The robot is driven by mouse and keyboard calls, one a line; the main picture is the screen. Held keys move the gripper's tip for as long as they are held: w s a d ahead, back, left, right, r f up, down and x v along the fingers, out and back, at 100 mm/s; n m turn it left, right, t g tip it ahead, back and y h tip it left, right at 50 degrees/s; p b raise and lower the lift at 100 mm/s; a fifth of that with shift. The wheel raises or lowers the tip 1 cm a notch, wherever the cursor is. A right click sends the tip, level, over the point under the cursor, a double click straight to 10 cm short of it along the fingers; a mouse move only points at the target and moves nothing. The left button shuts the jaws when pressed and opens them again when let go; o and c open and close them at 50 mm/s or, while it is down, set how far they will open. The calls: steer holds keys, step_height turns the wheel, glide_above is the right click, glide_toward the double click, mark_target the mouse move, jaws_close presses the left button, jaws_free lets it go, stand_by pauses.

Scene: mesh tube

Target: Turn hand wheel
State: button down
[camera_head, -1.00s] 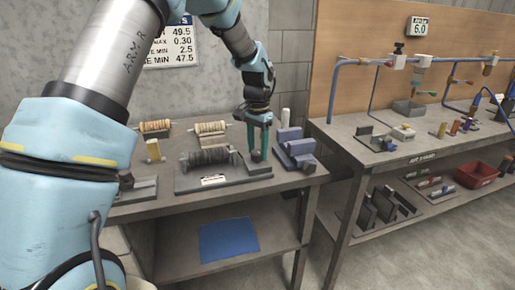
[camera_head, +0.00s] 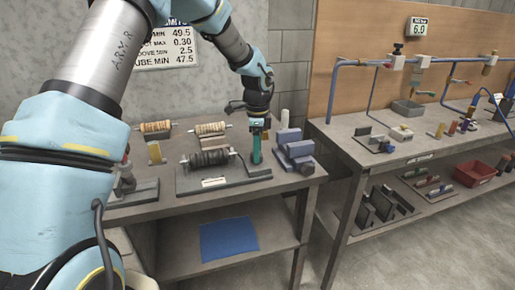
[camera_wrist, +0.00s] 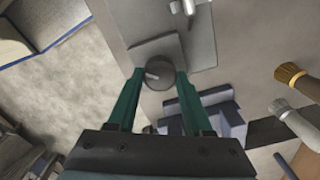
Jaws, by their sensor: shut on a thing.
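The hand wheel (camera_wrist: 163,68) is a dark grey round knob with a pale bar-like mark, seen in the wrist view on the end of a grey fixture. My gripper (camera_wrist: 160,75) has green fingers on both sides of the wheel, closed on it. In the head view my gripper (camera_head: 257,158) points down at the right end of the dark base plate (camera_head: 225,181), which carries a black spindle with a coil (camera_head: 211,159). The wheel itself is mostly hidden behind the fingers in the head view.
A blue-grey block fixture (camera_head: 296,150) stands close to the right of my gripper. Two tan coils (camera_head: 210,129) lie at the back of the table. A second bench (camera_head: 375,160) with blue pipes is further right. In the wrist view, two brushes (camera_wrist: 290,75) lie at the right.

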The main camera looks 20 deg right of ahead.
steer(key=shift+m+p, duration=0.65)
steer(key=shift+m, duration=1.25)
steer(key=shift+c, duration=1.5)
jaws_free()
step_height(320, 180, up, 11)
steer(key=b, duration=0.3)
steer(key=shift+f, duration=0.1)
